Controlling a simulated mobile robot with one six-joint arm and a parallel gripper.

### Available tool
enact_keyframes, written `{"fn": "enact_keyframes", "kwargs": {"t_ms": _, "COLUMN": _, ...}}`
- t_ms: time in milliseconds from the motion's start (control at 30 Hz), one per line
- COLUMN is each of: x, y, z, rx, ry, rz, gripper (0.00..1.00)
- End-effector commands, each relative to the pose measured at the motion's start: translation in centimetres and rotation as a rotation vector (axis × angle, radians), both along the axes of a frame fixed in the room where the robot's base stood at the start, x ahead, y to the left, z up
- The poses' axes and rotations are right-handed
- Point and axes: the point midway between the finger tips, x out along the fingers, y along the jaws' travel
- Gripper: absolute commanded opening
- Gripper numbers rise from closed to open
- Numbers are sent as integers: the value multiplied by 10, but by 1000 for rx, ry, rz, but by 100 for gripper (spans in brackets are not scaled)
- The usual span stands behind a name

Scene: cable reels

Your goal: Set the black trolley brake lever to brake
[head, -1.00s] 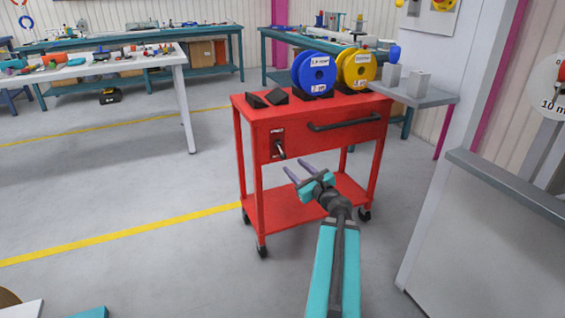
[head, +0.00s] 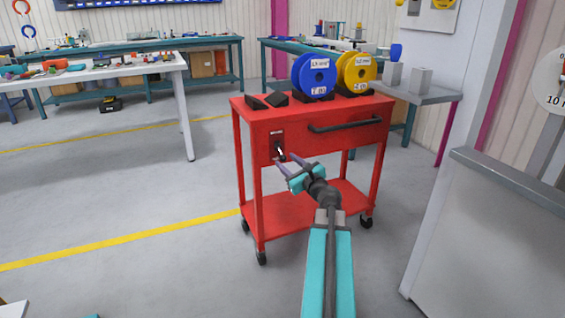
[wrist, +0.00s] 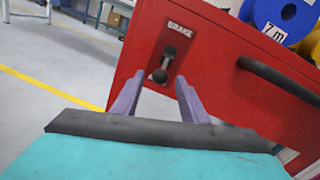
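The red trolley (head: 262,137) stands ahead of me on black castors. Its black brake lever (head: 281,153) is on the left of the front face, and it also shows in the wrist view (wrist: 160,75), under a label reading BRAKE. The lever's round knob hangs at the lower end of its dark plate. My gripper (head: 287,162) is open and empty, in front of the trolley face. In the wrist view its two purple fingers (wrist: 154,88) point at the face, with the knob between them in the picture. I cannot tell how far the fingertips are from the knob.
A black handle bar (head: 345,123) sticks out right of the lever. Blue (head: 314,76) and yellow (head: 357,70) reels stand on the trolley top with black wedge blocks. A grey cabinet (head: 490,235) is close on the right. The floor left is clear.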

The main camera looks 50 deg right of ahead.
Motion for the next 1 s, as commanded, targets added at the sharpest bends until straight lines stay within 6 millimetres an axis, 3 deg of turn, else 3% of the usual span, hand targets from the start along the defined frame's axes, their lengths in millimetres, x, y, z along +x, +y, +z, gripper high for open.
{"fn": "enact_keyframes", "kwargs": {"t_ms": 300, "x": 28, "y": -9, "z": -1, "rx": -1, "ry": 0, "rz": 1, "gripper": 40}}
{"fn": "enact_keyframes", "kwargs": {"t_ms": 767, "x": 35, "y": -10, "z": 0, "rx": 0, "ry": 0, "rz": 0, "gripper": 40}}
{"fn": "enact_keyframes", "kwargs": {"t_ms": 867, "x": 35, "y": -10, "z": 0, "rx": 0, "ry": 0, "rz": 0, "gripper": 28}}
{"fn": "enact_keyframes", "kwargs": {"t_ms": 1000, "x": 35, "y": -10, "z": 0, "rx": 0, "ry": 0, "rz": 0, "gripper": 4}}
